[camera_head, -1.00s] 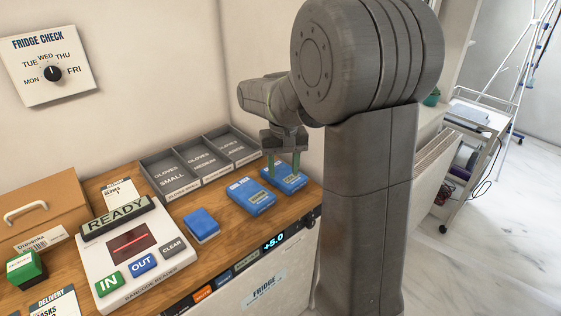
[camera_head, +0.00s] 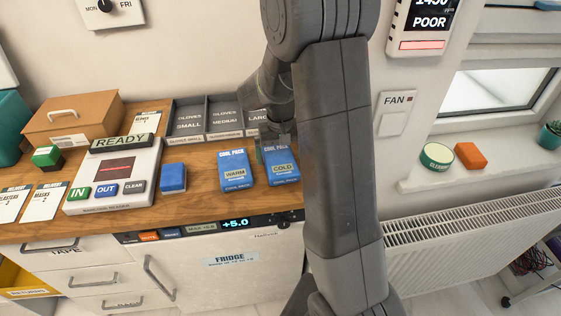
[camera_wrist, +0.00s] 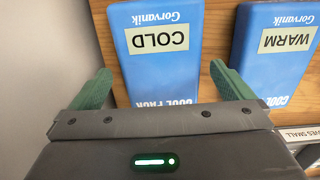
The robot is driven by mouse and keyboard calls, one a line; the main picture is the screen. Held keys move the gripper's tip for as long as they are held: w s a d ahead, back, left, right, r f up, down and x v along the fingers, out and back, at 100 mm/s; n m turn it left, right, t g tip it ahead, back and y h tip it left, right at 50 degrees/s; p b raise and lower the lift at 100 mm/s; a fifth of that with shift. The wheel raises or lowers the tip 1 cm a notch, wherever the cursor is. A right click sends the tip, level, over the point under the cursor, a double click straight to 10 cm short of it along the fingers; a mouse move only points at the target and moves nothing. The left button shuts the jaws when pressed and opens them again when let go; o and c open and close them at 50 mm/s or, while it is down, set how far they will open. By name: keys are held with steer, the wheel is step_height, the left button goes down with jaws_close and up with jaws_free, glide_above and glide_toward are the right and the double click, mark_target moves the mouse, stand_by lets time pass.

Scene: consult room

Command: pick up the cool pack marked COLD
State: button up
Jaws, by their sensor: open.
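The blue cool pack marked COLD (camera_head: 282,179) lies flat on the wooden counter, partly behind my arm in the head view. In the wrist view the COLD pack (camera_wrist: 157,65) lies between my gripper's two green fingers. My gripper (camera_wrist: 163,84) is open, with a finger to each side of the pack and a gap on both sides. In the head view my gripper (camera_head: 276,147) is at the pack's far end, mostly hidden by my arm. The cool pack marked WARM (camera_head: 234,184) lies just left of it; it also shows in the wrist view (camera_wrist: 270,73).
Grey glove trays (camera_head: 203,138) stand behind the packs. A smaller blue block (camera_head: 173,178) and a barcode reader (camera_head: 112,190) are to the left. The fridge front (camera_head: 215,271) is below the counter edge. A radiator (camera_head: 480,225) is at right.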

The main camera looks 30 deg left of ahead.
steer(key=shift+f, duration=1.3)
steer(key=c, duration=1.2)
steer(key=shift+r, duration=0.15)
